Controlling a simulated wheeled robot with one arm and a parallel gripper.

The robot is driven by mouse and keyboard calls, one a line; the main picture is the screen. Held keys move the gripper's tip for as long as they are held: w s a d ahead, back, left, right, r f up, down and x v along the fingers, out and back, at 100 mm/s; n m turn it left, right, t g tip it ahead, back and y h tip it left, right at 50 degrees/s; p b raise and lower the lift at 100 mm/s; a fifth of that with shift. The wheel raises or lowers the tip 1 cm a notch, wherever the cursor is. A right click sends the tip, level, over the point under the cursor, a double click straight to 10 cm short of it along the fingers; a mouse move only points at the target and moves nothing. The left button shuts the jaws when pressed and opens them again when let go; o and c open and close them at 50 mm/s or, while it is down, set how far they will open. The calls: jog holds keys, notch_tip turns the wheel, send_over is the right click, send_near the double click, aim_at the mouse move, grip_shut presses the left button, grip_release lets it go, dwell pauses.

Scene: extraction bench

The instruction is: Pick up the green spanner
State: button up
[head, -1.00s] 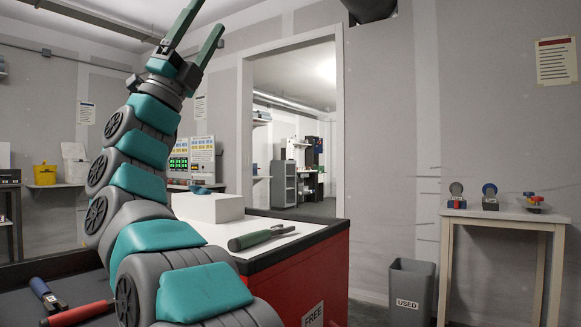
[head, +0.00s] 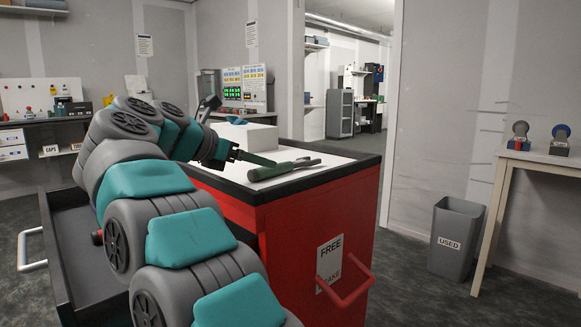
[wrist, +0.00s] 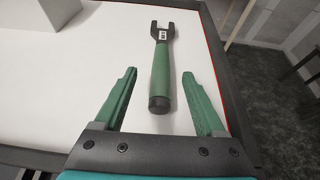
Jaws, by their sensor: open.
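The green spanner (head: 284,170) lies flat on the white top of the red cabinet, near its front edge. In the wrist view the spanner (wrist: 161,70) has a green handle, a dark butt end nearest me and a dark open-jaw head pointing away. My gripper (wrist: 158,73) is open, with one green finger on each side of the handle in the picture. The fingers do not touch it there; their height above it is hard to judge. In the head view my gripper (head: 268,162) reaches in from the left beside the spanner, one finger mostly hidden.
A white block (head: 248,136) stands behind the spanner, with a blue item on it. The red cabinet (head: 290,235) has a dark rim and a "FREE" label. A grey bin marked "USED" (head: 455,235) and a wooden table (head: 540,160) stand at right. White surface around the spanner is clear.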

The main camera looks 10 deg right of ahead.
aim_at(286, 167)
jog(key=shift+p+x, duration=0.5)
jog(key=shift+x, duration=3)
jog(key=shift+s+r, duration=0.1)
grip_shut()
